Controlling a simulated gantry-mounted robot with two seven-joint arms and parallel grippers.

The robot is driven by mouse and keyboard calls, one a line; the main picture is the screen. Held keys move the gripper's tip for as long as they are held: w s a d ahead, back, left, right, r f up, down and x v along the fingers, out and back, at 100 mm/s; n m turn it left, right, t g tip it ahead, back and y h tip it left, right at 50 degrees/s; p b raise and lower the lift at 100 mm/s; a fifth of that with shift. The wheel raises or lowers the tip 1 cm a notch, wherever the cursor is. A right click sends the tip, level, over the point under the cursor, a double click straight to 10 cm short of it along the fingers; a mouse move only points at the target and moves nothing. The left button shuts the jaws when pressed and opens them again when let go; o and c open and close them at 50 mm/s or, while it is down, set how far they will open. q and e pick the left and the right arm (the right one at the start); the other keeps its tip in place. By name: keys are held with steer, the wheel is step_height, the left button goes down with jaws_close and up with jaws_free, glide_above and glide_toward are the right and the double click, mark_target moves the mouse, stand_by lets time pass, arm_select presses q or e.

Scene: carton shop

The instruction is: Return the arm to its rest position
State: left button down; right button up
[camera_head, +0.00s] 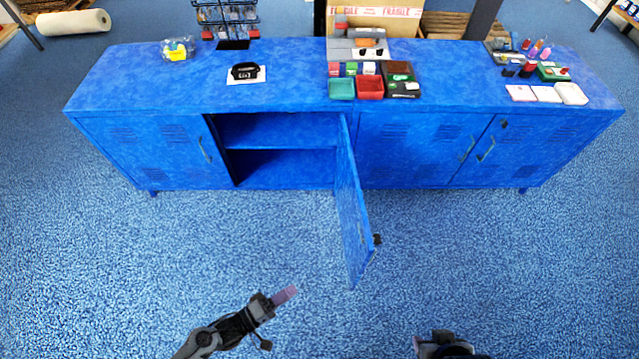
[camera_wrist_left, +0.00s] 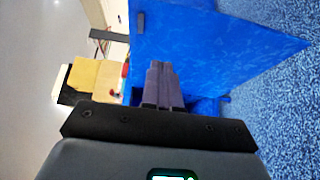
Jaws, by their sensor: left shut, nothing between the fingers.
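My left gripper (camera_head: 285,295) is low in the head view, over the floor in front of the cabinet and left of its open door. Its fingers are shut together and empty, and they also show in the left wrist view (camera_wrist_left: 162,85). The long blue cabinet (camera_head: 270,88) stands ahead, with one door (camera_head: 352,210) swung open toward me. The open compartment has a shelf and looks empty. A dark part of my right arm shows at the bottom edge, right of centre; its fingers cannot be made out.
The cabinet top holds a black item on a white sheet (camera_head: 260,80), small green and red trays (camera_head: 370,88), and white blocks (camera_head: 545,94) at the right. The open door juts into the floor space between my arms. The blue floor (camera_head: 120,270) at left is clear.

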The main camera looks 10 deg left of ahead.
arm_select(q)
steer(key=d+r+t+y, duration=0.1)
steer(key=d+r, duration=0.3)
steer(key=r, duration=0.2)
steer(key=w+a+r+m+g+y, duration=0.2)
steer(key=w+a+r+m+y, duration=0.15)
steer(key=r+y, duration=0.3)
steer(key=s+a+r+m+g+y, duration=0.45)
steer(key=s+a+m+g, duration=0.35)
steer(key=s, duration=0.3)
step_height(320, 180, up, 27)
steer(key=a+p, duration=0.1)
steer(key=p, duration=2.7)
steer(key=shift+s+a+r+y, duration=0.15)
steer(key=shift+s+a+y, duration=0.05)
steer(key=shift+s+y, duration=0.15)
steer(key=shift+n, duration=0.25)
